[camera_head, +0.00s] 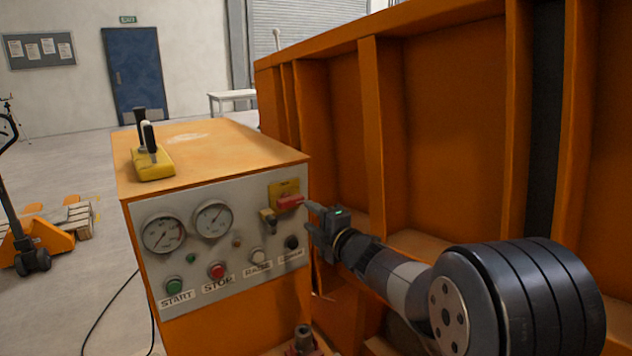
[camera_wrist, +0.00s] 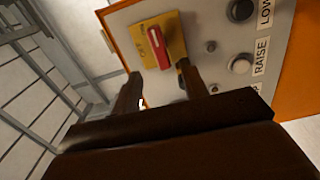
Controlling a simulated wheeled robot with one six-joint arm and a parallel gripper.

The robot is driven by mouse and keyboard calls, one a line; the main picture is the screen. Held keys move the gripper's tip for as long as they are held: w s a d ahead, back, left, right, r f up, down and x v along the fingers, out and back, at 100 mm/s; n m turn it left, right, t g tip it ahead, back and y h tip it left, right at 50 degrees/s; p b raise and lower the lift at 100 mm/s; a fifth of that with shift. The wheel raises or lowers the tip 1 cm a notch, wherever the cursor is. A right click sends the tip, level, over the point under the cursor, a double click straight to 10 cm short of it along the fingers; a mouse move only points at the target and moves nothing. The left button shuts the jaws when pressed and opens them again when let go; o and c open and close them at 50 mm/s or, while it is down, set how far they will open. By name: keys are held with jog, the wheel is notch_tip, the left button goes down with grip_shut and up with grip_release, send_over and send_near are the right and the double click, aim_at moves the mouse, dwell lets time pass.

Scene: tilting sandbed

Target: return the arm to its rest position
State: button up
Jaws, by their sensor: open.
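My arm reaches from the lower right of the head view to the front of the orange control box (camera_head: 245,150). My gripper (camera_head: 312,217) is open beside the box's right edge, close to the red switch handle (camera_head: 290,202) on its yellow plate (camera_head: 284,187). In the wrist view my two fingers (camera_wrist: 160,88) stand apart with nothing gripped between them. The red handle (camera_wrist: 174,38) lies just beyond the fingertips there. I cannot tell whether a finger touches it.
The panel bears two gauges (camera_head: 163,233), a green START button (camera_head: 174,286), a red STOP button (camera_head: 217,271) and further buttons. A yellow pendant (camera_head: 153,163) sits on top. The ribbed orange wall (camera_head: 440,130) stands close behind my arm. Open floor (camera_head: 80,160) lies left.

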aim_at(294, 203)
jog(key=p+x, duration=0.2)
jog(key=x, duration=0.6)
jog(key=shift+w+a, duration=0.15)
jog(key=shift+a, duration=0.05)
jog(key=b+v, duration=0.3)
jog(key=v, duration=0.8)
jog(key=p+x, duration=0.3)
jog(key=x, duration=0.8)
jog(key=n, duration=0.4)
jog(key=shift+n+p, duration=0.4)
jog(key=shift+n, duration=1.9)
jog(key=shift+d, duration=0.15)
